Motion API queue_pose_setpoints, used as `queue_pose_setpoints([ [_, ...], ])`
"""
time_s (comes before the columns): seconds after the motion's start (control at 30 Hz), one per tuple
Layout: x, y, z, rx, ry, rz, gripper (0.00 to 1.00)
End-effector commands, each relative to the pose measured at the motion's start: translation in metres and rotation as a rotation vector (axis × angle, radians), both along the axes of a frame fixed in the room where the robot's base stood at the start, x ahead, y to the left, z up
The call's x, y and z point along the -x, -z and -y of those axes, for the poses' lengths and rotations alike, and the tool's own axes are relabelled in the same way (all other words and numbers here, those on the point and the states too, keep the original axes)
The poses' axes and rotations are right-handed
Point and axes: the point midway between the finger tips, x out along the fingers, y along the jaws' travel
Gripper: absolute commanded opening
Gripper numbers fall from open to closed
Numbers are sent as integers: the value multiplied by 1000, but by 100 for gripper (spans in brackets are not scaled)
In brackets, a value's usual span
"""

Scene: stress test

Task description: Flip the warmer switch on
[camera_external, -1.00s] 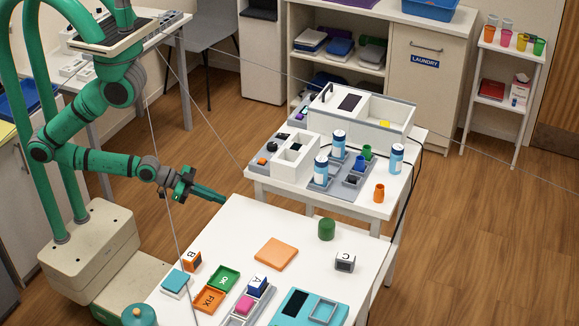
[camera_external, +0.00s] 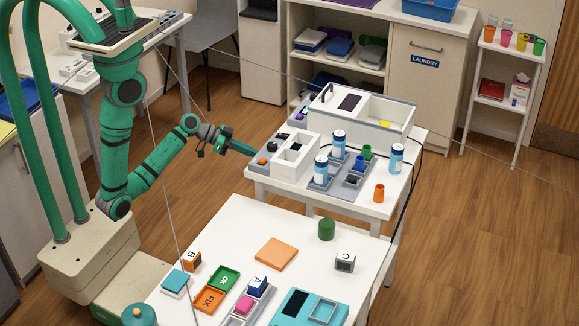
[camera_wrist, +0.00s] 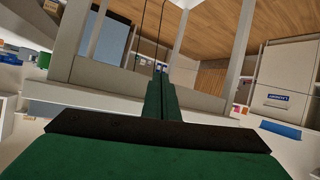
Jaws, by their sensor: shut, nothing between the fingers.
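A grey panel (camera_external: 258,172) with an orange button (camera_external: 262,161) and a black knob (camera_external: 271,147) lies at the left edge of the far white table. Behind it stands a white box (camera_external: 345,122) with a black handle and dark screen, and small purple and dark parts (camera_external: 298,116) at its left end. I cannot tell which part is the warmer switch. My gripper (camera_external: 252,153) is shut and empty, its green fingers pointing right, just left of the panel. Whether it touches is unclear. In the wrist view the closed fingers (camera_wrist: 160,92) show no switch in front of them.
A near white table (camera_external: 320,270) carries blocks and tiles. Wooden floor (camera_external: 225,190) is open between my arm and the tables.

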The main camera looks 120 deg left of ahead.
Motion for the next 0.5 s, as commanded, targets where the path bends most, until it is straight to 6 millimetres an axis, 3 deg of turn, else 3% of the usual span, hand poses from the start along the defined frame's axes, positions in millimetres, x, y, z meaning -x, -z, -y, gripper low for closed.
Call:
queue_pose_setpoints([
  [0.03,2,-14,-11,-13,11,28,0],
  [0.2,3,-62,-25,-47,101,123,0],
  [0.5,9,-146,-23,-148,304,274,0],
])
